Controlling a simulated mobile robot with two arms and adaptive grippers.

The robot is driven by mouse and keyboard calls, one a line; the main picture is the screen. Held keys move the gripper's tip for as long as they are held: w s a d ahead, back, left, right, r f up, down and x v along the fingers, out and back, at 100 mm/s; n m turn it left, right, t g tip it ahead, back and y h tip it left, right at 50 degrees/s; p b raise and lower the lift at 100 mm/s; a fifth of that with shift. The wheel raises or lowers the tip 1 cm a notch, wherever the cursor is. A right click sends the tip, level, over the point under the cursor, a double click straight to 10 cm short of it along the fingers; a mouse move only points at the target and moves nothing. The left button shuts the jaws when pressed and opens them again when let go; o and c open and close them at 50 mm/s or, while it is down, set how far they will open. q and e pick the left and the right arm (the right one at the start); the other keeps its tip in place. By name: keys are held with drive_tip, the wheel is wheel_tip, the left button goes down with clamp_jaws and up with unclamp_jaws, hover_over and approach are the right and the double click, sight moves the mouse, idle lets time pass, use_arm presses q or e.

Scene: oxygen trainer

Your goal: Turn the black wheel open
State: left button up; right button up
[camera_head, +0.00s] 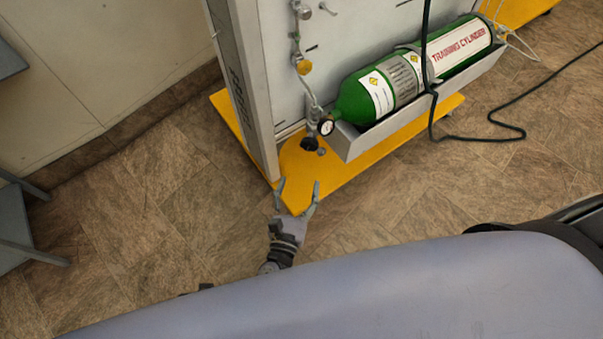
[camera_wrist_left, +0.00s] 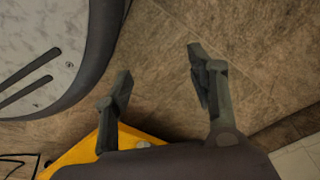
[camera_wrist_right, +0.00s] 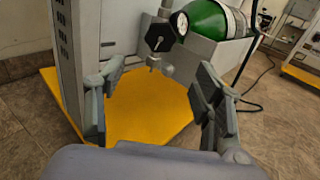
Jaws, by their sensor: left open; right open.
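The black wheel (camera_head: 309,144) sits at the neck end of the green training cylinder (camera_head: 356,101), low on the trainer and below a round gauge (camera_head: 327,127). In the right wrist view the black wheel (camera_wrist_right: 160,37) shows as a dark knob facing me, left of the gauge (camera_wrist_right: 182,23). My right gripper (camera_head: 298,189) is open and empty, near the yellow base and apart from the wheel. In the right wrist view its fingers (camera_wrist_right: 160,97) stand wide, with the wheel beyond and between them. My left gripper (camera_wrist_left: 155,78) is open and empty over the floor.
The trainer's yellow base (camera_head: 346,181) spreads below the wheel. A grey upright post (camera_head: 243,90) stands left of it, and a grey cylinder tray (camera_head: 415,102) right. A black cable (camera_head: 430,70) hangs in front of the cylinder. Floor in front is clear.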

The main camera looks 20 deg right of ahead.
sight(307, 146)
drive_tip(key=shift+s+a, duration=0.1)
drive_tip(key=shift+s, duration=0.05)
drive_tip(key=w+d+m+b, duration=0.1)
drive_tip(key=w+m+b, duration=0.2)
drive_tip(key=m, duration=0.5)
drive_tip(key=w+d+m+b, duration=0.2)
drive_tip(key=w+m+b, duration=0.2)
drive_tip(key=m, duration=0.4)
drive_tip(key=w+d+m+b, duration=0.2)
drive_tip(key=w+m+b, duration=0.1)
drive_tip(key=m, duration=0.5)
drive_tip(key=shift+w+d+r+b, duration=0.25)
drive_tip(key=shift+w+r+b, duration=0.1)
drive_tip(key=shift+w, duration=0.25)
use_arm(q)
drive_tip(key=w+r+t, duration=0.2)
drive_tip(key=w+r, duration=0.1)
drive_tip(key=r, duration=0.5)
drive_tip(key=w+d+r+t, duration=0.1)
drive_tip(key=w+r, duration=0.3)
drive_tip(key=r, duration=0.4)
drive_tip(key=w+d+r+t+h, duration=0.1)
drive_tip(key=w+r, duration=0.3)
drive_tip(key=r, duration=0.4)
drive_tip(key=shift+w+d+t, duration=0.2)
drive_tip(key=shift+d+t, duration=0.05)
drive_tip(key=shift+t, duration=0.55)
use_arm(e)
drive_tip(key=shift+w+d, duration=0.35)
drive_tip(key=shift+w, duration=0.25)
